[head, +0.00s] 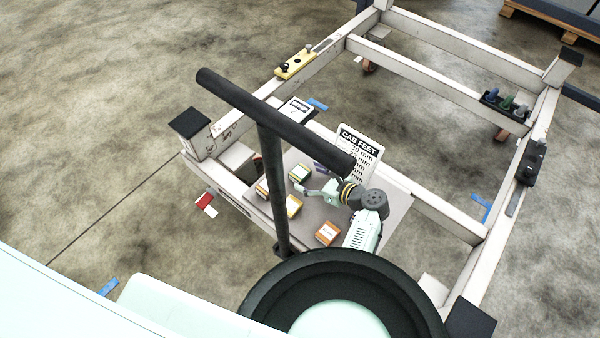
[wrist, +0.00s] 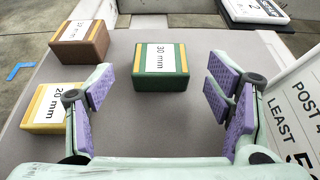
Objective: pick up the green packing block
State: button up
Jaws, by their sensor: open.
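The green packing block (wrist: 161,68), with yellow edges and a white "30 mm" label, sits upright on a grey board. It also shows in the head view (head: 300,174). My gripper (wrist: 160,88) is open and empty, its purple-padded fingers spread to the left and right of the block's line. In the wrist view the block lies centred just ahead of the fingertips, with a gap on each side and no contact visible. In the head view my gripper (head: 312,190) is close to the block, on its near side.
A yellow "20 mm" block (wrist: 48,108) stands beside my left finger, with a brown block (wrist: 80,42) behind it. An orange block (head: 327,233) sits nearer the board's front. A white "CAB FEET" sign (head: 358,145) stands right of the green block. A dark post and handle rise left.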

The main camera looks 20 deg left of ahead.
aim_at(301, 173)
jog(key=shift+x, duration=1.4)
jog(key=shift+c, duration=0.4)
jog(key=c, duration=1.2)
